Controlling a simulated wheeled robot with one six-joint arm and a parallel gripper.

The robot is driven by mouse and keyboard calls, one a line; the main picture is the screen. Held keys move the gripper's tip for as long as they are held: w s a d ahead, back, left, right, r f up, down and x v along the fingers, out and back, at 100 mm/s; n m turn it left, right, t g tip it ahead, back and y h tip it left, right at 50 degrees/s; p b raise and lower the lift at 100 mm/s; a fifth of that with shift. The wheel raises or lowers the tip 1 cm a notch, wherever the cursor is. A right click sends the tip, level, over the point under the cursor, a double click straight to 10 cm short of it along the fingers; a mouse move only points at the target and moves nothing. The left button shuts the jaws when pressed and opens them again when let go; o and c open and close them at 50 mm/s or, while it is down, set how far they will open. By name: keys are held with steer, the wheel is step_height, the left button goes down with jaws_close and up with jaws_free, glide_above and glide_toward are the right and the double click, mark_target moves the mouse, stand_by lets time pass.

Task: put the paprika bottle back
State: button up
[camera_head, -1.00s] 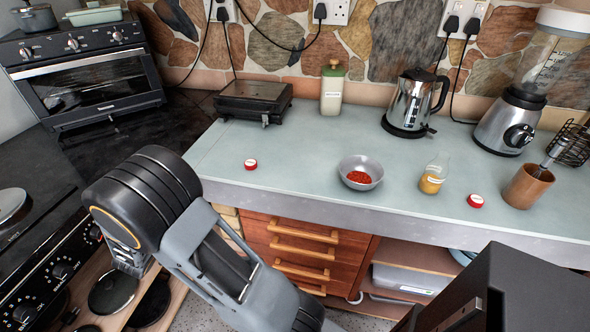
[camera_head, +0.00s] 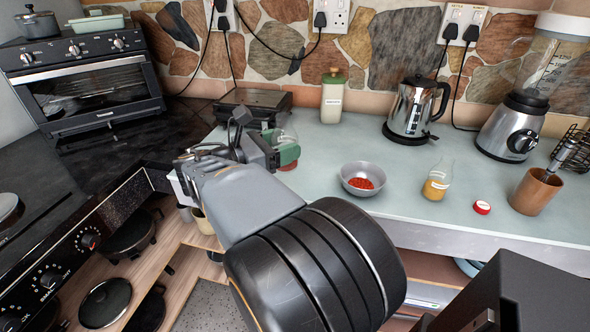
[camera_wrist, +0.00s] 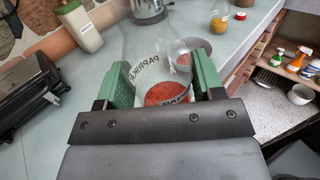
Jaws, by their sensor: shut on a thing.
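The paprika bottle (camera_head: 288,143) is clear glass with a little red powder at its bottom. The word PAPRIKA shows on the bottle in the wrist view (camera_wrist: 166,93). My gripper (camera_head: 277,150) is shut on it, with a green pad on each side, and also shows in the wrist view (camera_wrist: 162,75). The bottle looks roughly upright at the left part of the counter. I cannot tell whether its base touches the counter. A grey bowl (camera_head: 346,174) with red powder stands to the right.
The counter (camera_head: 330,140) also bears a black grill (camera_head: 252,100), a pale green-lidded canister (camera_head: 332,98), a kettle (camera_head: 413,108), a yellow-powder bottle (camera_head: 437,182), a red cap (camera_head: 482,207), a blender (camera_head: 513,125) and a wooden utensil cup (camera_head: 535,192). Free counter lies between canister and bowl.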

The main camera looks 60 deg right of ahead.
steer(key=w+d+f, duration=0.1)
steer(key=d+f, duration=0.2)
steer(key=d, duration=0.1)
steer(key=w+d+f+b, duration=0.1)
steer(key=w+d+f, duration=0.1)
steer(key=d+f, duration=0.1)
steer(key=w+d+f+b, duration=0.1)
steer(key=d+f, duration=0.2)
steer(key=d, duration=0.2)
steer(key=shift+w, duration=0.25)
steer(key=shift+d+f+b, duration=0.2)
steer(key=shift+f+b, duration=0.1)
steer(key=shift+f, duration=1.5)
steer(key=shift+f, duration=0.1)
steer(key=shift+f, duration=0.15)
steer(key=o, duration=1)
